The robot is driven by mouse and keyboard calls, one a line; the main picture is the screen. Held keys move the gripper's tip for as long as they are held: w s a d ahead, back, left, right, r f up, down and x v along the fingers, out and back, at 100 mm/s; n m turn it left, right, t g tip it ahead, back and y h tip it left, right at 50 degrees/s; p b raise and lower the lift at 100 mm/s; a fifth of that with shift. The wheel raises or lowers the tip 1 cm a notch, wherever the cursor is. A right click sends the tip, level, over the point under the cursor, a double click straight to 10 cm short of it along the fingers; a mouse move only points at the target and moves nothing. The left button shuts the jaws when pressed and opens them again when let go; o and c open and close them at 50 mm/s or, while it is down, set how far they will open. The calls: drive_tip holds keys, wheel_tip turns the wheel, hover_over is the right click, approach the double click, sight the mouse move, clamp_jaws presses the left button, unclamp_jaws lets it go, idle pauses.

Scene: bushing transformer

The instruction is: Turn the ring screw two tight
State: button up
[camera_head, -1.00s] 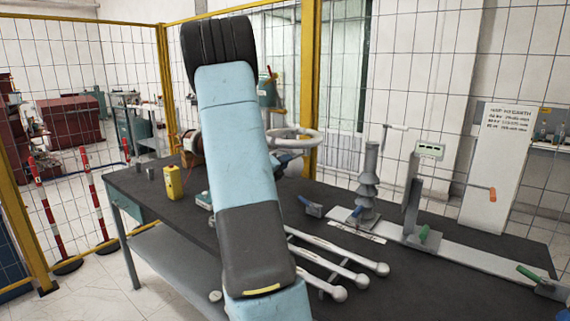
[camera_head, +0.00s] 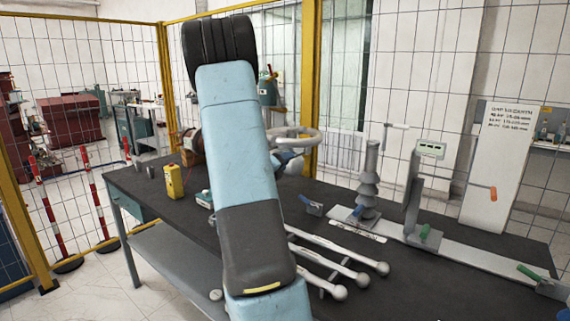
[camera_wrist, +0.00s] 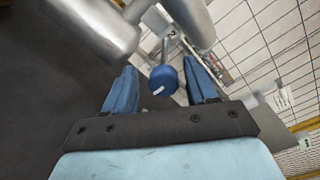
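In the wrist view, my gripper (camera_wrist: 158,82) is open, with its two blue fingers spread apart. A round blue knob (camera_wrist: 163,77) with a white mark shows in the gap between the fingers, on the end of a thin metal rod. I see no finger touching it. Large grey metal cylinders (camera_wrist: 104,27) lie beyond it. In the head view, a grey ring (camera_head: 293,138) shows behind my arm; the gripper there is mostly hidden by the arm. I cannot tell for sure which part is ring screw two.
A dark table (camera_head: 330,205) carries long grey rods (camera_head: 345,251), a ribbed grey bushing (camera_head: 368,185), a stand with a small display (camera_head: 430,150) and a yellow device (camera_head: 173,182). A mesh fence (camera_head: 100,60) stands behind.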

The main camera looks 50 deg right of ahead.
drive_tip(key=shift+a, duration=0.2)
drive_tip(key=s+a, duration=0.2)
drive_tip(key=a, duration=1.1)
drive_tip(key=shift+a, duration=0.15)
drive_tip(key=shift+w, duration=0.1)
